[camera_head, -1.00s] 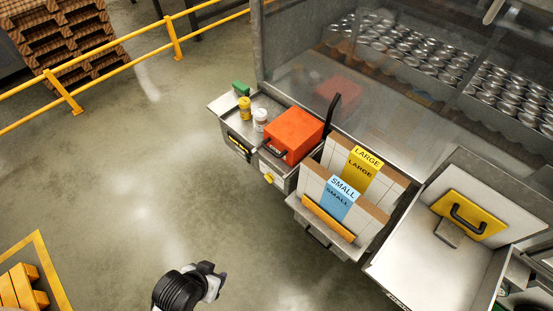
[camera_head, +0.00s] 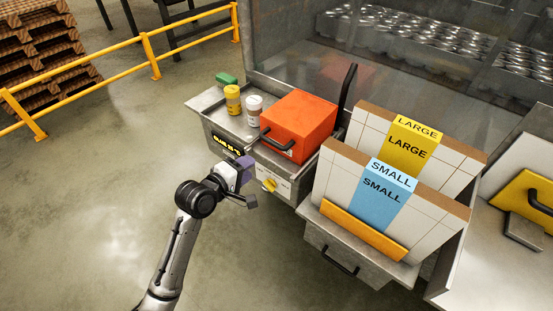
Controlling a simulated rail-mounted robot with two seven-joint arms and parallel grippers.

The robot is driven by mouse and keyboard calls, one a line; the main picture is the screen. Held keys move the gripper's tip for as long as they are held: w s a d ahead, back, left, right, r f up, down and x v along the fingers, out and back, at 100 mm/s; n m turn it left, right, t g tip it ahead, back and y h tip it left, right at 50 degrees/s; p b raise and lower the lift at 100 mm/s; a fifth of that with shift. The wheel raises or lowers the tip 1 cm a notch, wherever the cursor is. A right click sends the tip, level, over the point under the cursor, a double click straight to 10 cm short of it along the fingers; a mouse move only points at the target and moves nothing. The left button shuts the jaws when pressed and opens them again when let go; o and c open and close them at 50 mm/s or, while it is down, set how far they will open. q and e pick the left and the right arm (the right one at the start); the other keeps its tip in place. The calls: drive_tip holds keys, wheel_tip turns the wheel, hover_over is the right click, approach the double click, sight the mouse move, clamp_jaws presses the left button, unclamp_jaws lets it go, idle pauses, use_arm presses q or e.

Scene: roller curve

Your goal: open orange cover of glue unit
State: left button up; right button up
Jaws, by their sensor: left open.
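The orange cover (camera_head: 300,124) of the glue unit is a box shape, shut, with a black handle (camera_head: 276,142) on its front left side. My left gripper hides part of the unit's front. My right gripper is not in view.
Holders with SMALL (camera_head: 382,195) and LARGE (camera_head: 407,150) labels stand to the right.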

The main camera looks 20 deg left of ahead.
sight(275, 146)
use_arm(q)
drive_tip(key=shift+n+t, duration=0.3)
drive_tip(key=shift+n, duration=0.2)
drive_tip(key=b+x, duration=0.1)
drive_tip(key=x, duration=0.3)
drive_tip(key=b+x, duration=0.1)
drive_tip(key=x, duration=0.4)
drive_tip(key=b+x, duration=0.2)
drive_tip(key=x, duration=0.2)
drive_tip(key=shift+w+a+r, duration=0.15)
drive_tip(key=shift+w+a, duration=0.1)
drive_tip(key=shift+w, duration=0.15)
drive_tip(key=shift+w+d, duration=0.2)
drive_tip(key=shift+w, duration=0.4)
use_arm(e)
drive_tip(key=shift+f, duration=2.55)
use_arm(q)
clamp_jaws()
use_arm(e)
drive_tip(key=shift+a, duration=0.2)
